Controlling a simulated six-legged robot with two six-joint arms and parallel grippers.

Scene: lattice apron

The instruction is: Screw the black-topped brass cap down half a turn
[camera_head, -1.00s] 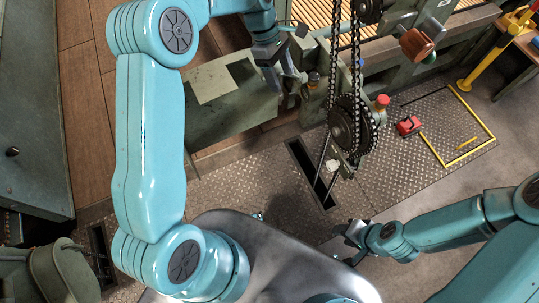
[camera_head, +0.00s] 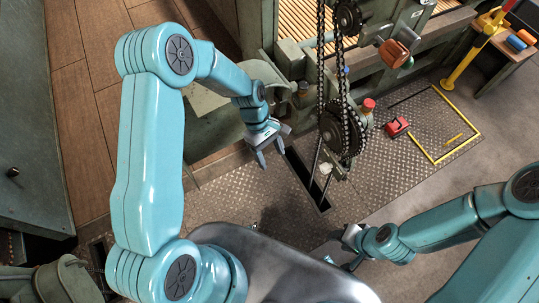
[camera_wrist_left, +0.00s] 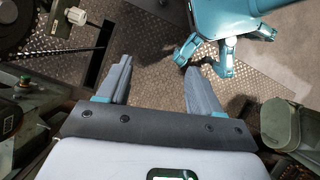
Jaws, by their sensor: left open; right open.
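The black-topped brass cap (camera_head: 303,88) appears small in the head view, on the green machine's near left end, left of the hanging chains. Its dark top is hard to make out at this size. My left gripper (camera_head: 271,154) is open and empty, pointing down over the metal floor, below and left of the cap and apart from it. In the left wrist view its two fingers (camera_wrist_left: 158,85) are spread with nothing between them. My right gripper (camera_head: 346,248) is open near the front edge of my base, well away from the cap.
A blue-topped cap (camera_head: 346,72) and a red-topped cap (camera_head: 368,105) stand along the same machine. Chains and a sprocket (camera_head: 343,130) hang just right of the black-topped cap. A dark floor slot (camera_head: 306,180) lies below. A red object (camera_head: 397,127) rests on the plate floor.

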